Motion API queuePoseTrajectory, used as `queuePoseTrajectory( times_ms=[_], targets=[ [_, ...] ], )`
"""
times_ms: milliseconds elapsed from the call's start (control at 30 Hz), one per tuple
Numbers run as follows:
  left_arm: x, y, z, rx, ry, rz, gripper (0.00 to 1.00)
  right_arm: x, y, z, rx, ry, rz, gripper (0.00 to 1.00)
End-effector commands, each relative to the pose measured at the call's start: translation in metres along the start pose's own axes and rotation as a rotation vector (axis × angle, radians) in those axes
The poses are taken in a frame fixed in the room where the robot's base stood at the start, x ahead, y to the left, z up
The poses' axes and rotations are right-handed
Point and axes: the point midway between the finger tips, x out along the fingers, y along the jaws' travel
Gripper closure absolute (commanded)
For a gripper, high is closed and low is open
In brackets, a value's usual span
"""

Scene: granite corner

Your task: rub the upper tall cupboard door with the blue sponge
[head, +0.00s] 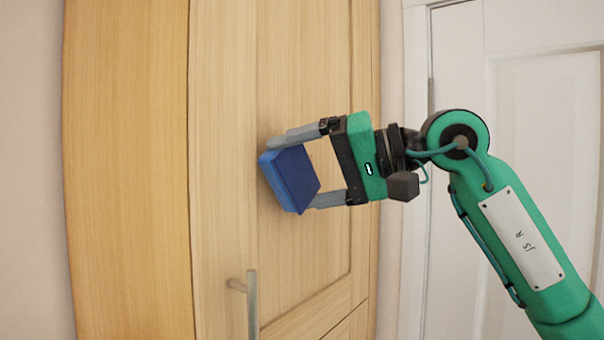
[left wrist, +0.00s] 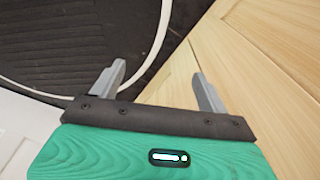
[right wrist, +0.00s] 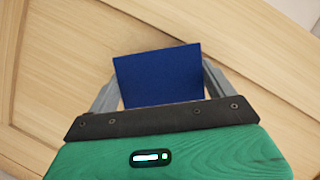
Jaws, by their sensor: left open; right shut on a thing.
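The upper tall cupboard door (head: 300,70) is light wood with a raised frame and a metal bar handle (head: 252,303) near its lower left. My right gripper (head: 292,172) is shut on the blue sponge (head: 287,180) and holds it in front of the door's middle. The sponge appears at or very near the door surface; I cannot tell if it touches. In the right wrist view the sponge (right wrist: 160,77) sits between the fingers, with the wood panel behind. My left gripper (left wrist: 160,85) is open and empty, seen only in the left wrist view.
A wooden side panel (head: 125,170) and pale wall flank the door on the left. A white door (head: 545,110) with its frame stands on the right. In the left wrist view, a dark surface (left wrist: 70,40) with a pale curved line lies beside wooden panels (left wrist: 260,60).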

Motion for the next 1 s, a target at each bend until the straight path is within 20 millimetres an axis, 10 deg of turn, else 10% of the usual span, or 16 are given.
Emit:
queuePoseTrajectory(
  times_ms=[1000],
  targets=[
    [-0.014, 0.000, -0.001, 0.000, 0.000, 0.000, 0.23, -0.020, 0.038, -0.048, 0.002, 0.001, 0.002, 0.36]
  ],
)
